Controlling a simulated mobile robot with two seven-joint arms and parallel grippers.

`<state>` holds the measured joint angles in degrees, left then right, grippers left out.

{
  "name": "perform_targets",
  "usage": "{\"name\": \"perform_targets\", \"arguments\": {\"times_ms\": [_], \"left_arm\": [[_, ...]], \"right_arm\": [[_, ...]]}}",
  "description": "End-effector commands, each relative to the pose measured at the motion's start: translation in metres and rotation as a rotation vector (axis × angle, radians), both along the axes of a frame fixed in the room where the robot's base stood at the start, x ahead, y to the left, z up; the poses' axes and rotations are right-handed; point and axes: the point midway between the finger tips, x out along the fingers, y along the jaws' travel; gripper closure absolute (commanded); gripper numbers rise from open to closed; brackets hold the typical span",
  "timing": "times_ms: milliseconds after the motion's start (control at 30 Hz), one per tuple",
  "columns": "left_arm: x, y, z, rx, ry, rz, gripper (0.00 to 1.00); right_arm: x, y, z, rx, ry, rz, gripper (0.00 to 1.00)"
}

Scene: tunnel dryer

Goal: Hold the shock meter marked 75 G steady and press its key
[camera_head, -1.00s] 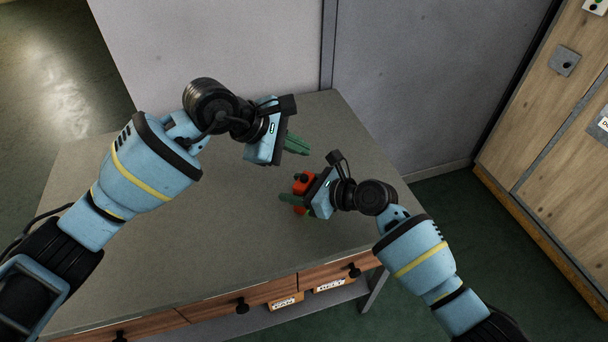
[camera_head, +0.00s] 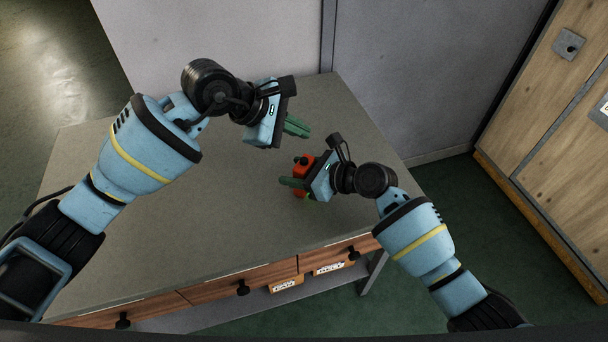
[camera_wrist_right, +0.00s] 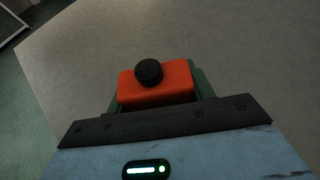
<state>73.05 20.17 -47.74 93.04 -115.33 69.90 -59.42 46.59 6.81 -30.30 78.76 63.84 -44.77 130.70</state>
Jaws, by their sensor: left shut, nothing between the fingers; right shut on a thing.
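The shock meter (camera_head: 302,163) is a small orange box with a black round key on top. Its 75 G marking cannot be read in these views. My right gripper (camera_head: 296,181) is shut on it, with green fingers on its sides. In the right wrist view the orange meter (camera_wrist_right: 156,88) sits between the fingers with the black key (camera_wrist_right: 148,72) facing up. My left gripper (camera_head: 297,127) is shut and empty, its green fingertips a little above and behind the meter in the head view, apart from it.
The grey table (camera_head: 200,220) is otherwise clear. Its front has wooden drawers (camera_head: 245,278) with black knobs, and labelled boxes (camera_head: 330,267) sit below. A grey wall panel (camera_head: 430,80) stands behind, and a wooden cabinet (camera_head: 545,130) at the right.

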Motion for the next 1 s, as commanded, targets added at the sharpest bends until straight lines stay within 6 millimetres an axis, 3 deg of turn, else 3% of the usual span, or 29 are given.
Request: {"name": "perform_targets", "arguments": {"times_ms": [400,433,600,1000], "left_arm": [[0.0000,0.0000,0.0000,0.000,0.000,0.000,1.00],[0.0000,0.0000,0.0000,0.000,0.000,0.000,1.00],[0.0000,0.0000,0.0000,0.000,0.000,0.000,1.00],[0.0000,0.0000,0.0000,0.000,0.000,0.000,1.00]], "right_arm": [[0.0000,-0.0002,-0.0004,-0.001,0.000,0.000,0.72],[0.0000,-0.0002,-0.0004,-0.001,0.000,0.000,0.45],[-0.0001,-0.0001,-0.0003,-0.001,0.000,0.000,0.23],[-0.0026,-0.0051,0.0013,0.000,0.001,0.000,0.22]]}}
